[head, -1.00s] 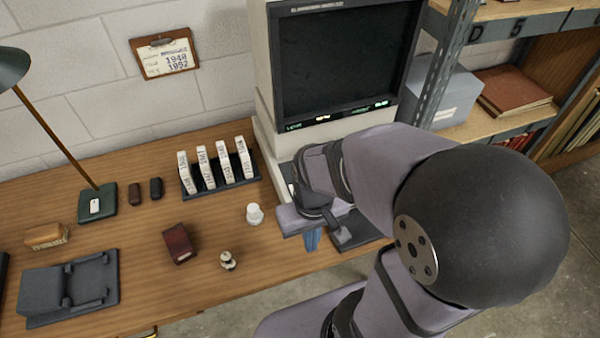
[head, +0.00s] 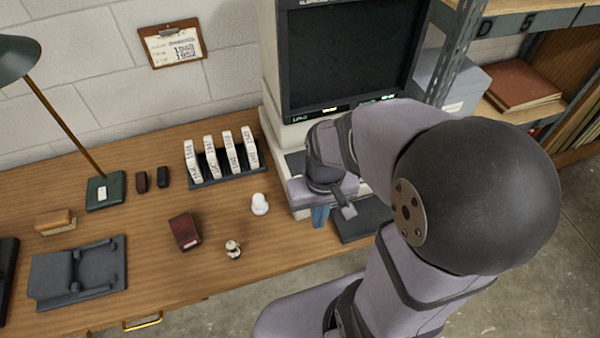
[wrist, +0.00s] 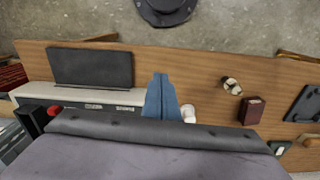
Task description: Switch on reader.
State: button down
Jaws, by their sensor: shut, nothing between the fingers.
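The reader (head: 345,60) stands at the right end of the desk, its screen dark; small green and orange marks show along the lower bezel. Its pale base is largely hidden behind my arm in the head view. My gripper (head: 320,216) has blue fingers, shut and empty, pointing down at the base's front left corner. In the wrist view the shut fingers (wrist: 161,97) are beside the end of the pale base (wrist: 75,93). A red knob or button (wrist: 54,111) shows there on the reader, well to the left of the fingers. Whether the fingertips touch anything is unclear.
A dark plate (head: 362,222) lies before the base. A white cup-like piece (head: 260,204) stands close left of my gripper. A small pale-and-dark piece (head: 233,249), a dark red box (head: 185,232) and a rack of white boxes (head: 208,178) are further left.

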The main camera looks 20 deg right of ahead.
jog(key=w+r+t, duration=0.2)
jog(key=w+r, duration=0.2)
jog(key=w, duration=0.2)
jog(key=w+d+r+t, duration=0.1)
jog(key=w+r, duration=0.2)
jog(key=w, duration=0.4)
jog(key=shift+d+r+n+t, duration=0.15)
jog(key=shift+r+n+t, duration=0.2)
jog(key=shift+n+t, duration=0.05)
jog(key=x, duration=0.4)
jog(key=p+x, duration=0.1)
jog(key=x, duration=0.9)
jog(key=shift+s+f+p, duration=0.1)
jog(key=shift+s+p, duration=0.2)
jog(key=shift+s, duration=0.1)
